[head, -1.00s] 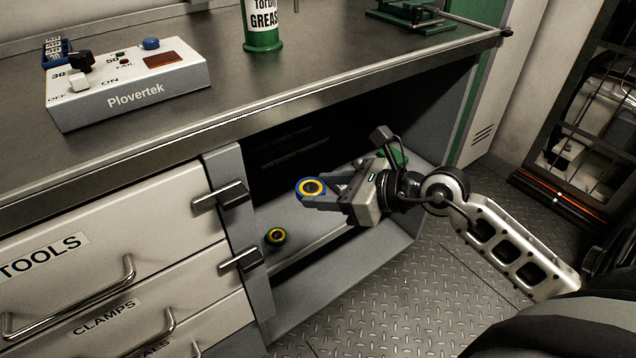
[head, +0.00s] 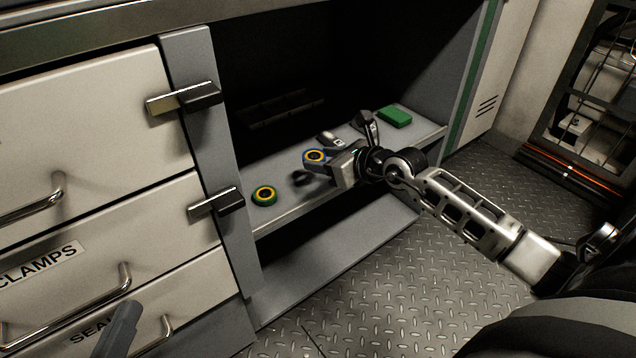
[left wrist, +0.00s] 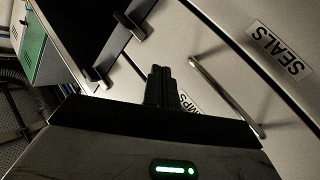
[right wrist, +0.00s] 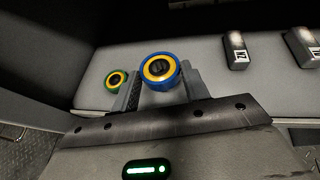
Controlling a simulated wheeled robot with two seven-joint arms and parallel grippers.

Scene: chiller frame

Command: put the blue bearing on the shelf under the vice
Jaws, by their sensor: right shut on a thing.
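The blue bearing (head: 314,156), a blue ring with a yellow face and dark centre, is held in my right gripper (head: 325,168) inside the open bay under the bench. In the right wrist view the bearing (right wrist: 160,70) sits between the fingertips. It appears a little above the grey shelf (head: 345,182), with a dark patch on the shelf below it. My left gripper (head: 118,330) hangs in front of the drawers at lower left; in the left wrist view its fingers (left wrist: 160,88) are together and empty. The vice is out of view.
A green bearing (head: 264,196) lies on the shelf to the left, near its front edge. A green block (head: 394,117) lies at the right, with a small labelled block (head: 330,139) behind the gripper. A grey post with two latches (head: 200,150) bounds the bay's left side.

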